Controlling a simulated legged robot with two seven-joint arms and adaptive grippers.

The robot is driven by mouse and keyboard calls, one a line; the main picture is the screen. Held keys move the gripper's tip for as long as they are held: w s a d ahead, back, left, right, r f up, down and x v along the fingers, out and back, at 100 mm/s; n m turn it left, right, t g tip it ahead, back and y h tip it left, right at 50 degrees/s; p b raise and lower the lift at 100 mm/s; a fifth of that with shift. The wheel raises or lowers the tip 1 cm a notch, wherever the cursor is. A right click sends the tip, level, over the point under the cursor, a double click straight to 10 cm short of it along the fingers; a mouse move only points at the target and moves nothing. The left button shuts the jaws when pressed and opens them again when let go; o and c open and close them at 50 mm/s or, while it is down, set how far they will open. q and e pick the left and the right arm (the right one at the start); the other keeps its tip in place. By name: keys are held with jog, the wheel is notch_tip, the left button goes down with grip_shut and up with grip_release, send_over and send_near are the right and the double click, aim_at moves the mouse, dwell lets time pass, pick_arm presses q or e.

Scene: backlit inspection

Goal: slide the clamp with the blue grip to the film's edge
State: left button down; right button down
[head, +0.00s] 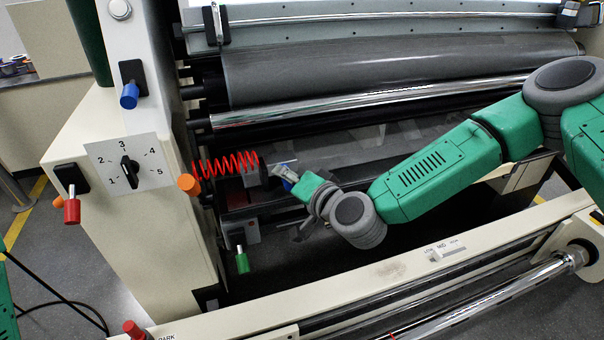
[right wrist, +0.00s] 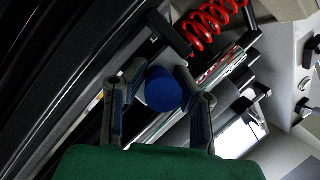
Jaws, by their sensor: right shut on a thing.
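The clamp with the blue grip shows in the head view as a dark block (head: 252,171) at the right end of a red coil spring (head: 226,165). Its blue grip (right wrist: 163,90) is a round knob, clear in the right wrist view, and mostly covered by my gripper in the head view. My right gripper (head: 286,179) is shut on this grip, with one finger on each side (right wrist: 160,84). A grey sheet (head: 400,72) wraps the roller above; I cannot tell whether it is the film or where its edge lies. My left gripper is out of view.
A cream column (head: 135,215) with a numbered dial (head: 128,168) stands left. Around it are an orange knob (head: 187,184), another blue knob (head: 129,95), a red knob (head: 72,210) and a lower green grip (head: 242,262). A cream front beam (head: 390,270) crosses below my right arm.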

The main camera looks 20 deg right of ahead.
jog(key=a, duration=0.6)
jog(key=shift+s+a+f, duration=0.2)
jog(key=shift+a, duration=0.05)
jog(key=c, duration=1.3)
grip_release()
jog(key=shift+d, duration=0.2)
jog(key=shift+w+d, duration=0.1)
jog(key=shift+s+d+r, duration=0.1)
jog(key=shift+s+r, duration=0.1)
jog(key=shift+s, duration=0.3)
jog(key=v, duration=1.1)
jog(key=shift+w+d+f, duration=0.1)
jog(key=shift+d, duration=0.05)
